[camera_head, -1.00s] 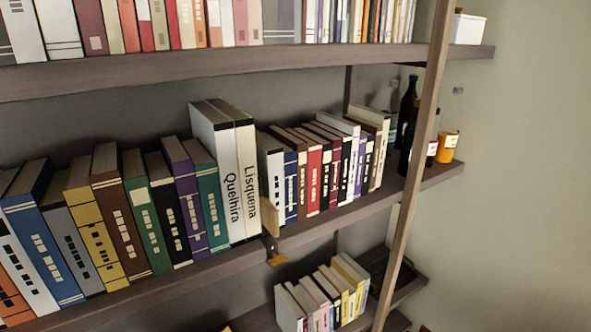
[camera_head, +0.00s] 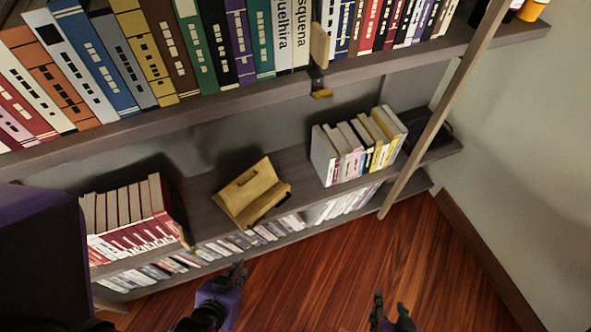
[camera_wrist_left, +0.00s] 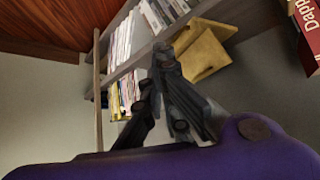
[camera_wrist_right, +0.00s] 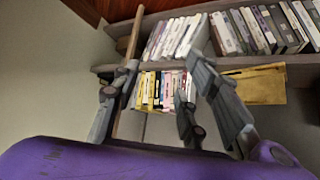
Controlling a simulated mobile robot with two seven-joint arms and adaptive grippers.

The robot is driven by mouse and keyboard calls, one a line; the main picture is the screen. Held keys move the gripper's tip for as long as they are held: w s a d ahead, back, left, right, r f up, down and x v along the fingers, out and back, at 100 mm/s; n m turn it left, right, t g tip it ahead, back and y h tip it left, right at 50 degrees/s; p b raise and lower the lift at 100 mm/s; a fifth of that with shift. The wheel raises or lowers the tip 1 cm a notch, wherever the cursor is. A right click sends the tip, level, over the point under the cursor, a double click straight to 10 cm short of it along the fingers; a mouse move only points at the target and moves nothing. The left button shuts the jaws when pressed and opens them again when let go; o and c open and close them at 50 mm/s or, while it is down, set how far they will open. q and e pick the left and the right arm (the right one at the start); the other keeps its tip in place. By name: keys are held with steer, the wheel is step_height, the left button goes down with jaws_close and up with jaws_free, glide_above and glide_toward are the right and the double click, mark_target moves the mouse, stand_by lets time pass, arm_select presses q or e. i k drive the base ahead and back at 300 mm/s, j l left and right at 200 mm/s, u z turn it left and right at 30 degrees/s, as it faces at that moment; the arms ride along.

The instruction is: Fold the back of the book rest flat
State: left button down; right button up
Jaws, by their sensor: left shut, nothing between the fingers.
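The book rest (camera_head: 252,188) is a yellow-brown wooden stand on the lower shelf, between two groups of books. Its back panel appears raised at a tilt from its base. It also shows in the left wrist view (camera_wrist_left: 205,58), behind the fingers, and partly in the right wrist view (camera_wrist_right: 258,86) at the right. My left gripper (camera_head: 238,268) is shut and empty, in front of and below the book rest, apart from it. My right gripper (camera_head: 391,300) is open and empty, lower right of the book rest, well away from it.
Red-spined books (camera_head: 135,230) stand left of the book rest, and grey and yellow books (camera_head: 357,145) stand right of it. A shelf of books (camera_head: 300,85) runs above. A slanted wooden post (camera_head: 440,115) stands at the right. The wooden floor in front is clear.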

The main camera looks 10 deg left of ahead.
mark_target(238, 195)
steer(key=u, duration=0.9)
